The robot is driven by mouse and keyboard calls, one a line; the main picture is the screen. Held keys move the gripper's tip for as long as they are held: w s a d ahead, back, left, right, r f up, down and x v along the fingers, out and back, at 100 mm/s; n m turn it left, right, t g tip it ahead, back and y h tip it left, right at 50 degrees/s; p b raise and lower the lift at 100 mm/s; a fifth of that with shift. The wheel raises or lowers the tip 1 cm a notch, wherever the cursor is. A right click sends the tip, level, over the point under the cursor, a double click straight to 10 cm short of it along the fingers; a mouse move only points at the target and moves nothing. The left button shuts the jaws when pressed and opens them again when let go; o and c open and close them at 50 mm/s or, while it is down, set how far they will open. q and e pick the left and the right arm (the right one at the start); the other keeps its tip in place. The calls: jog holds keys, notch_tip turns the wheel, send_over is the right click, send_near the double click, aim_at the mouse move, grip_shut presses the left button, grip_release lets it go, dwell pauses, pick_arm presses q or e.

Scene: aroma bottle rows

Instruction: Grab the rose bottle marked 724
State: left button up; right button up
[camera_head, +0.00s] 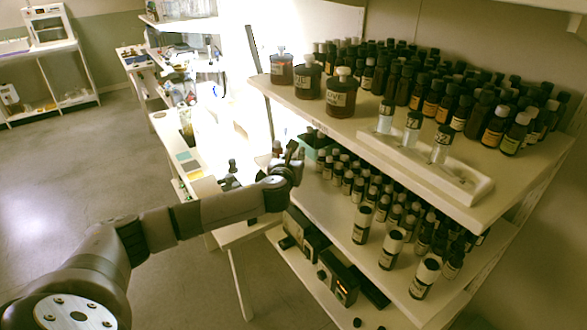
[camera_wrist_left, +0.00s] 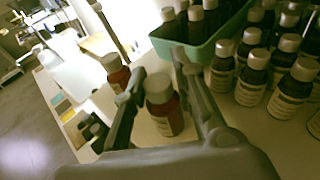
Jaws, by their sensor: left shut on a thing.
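My left gripper (camera_head: 291,158) reaches over the left end of the middle shelf. In the left wrist view its two fingers (camera_wrist_left: 160,88) are closed on a red-brown bottle with a grey cap (camera_wrist_left: 162,108), which stands between them. Its label is too dark and small to read, so I cannot tell whether it bears 724. A second red-brown bottle (camera_wrist_left: 117,74) stands just beyond the left finger. In the head view the gripper hides most of the held bottle. My right gripper is not in view.
A green bin (camera_wrist_left: 204,50) with bottles stands just behind the gripper. Rows of dark bottles (camera_wrist_left: 252,78) fill the shelf to the right. The upper shelf (camera_head: 383,126) overhangs it, carrying large jars (camera_head: 341,97) and a white tray (camera_head: 468,184). Open floor lies left.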

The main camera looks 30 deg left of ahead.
pick_arm(q)
grip_shut()
dwell(0.3)
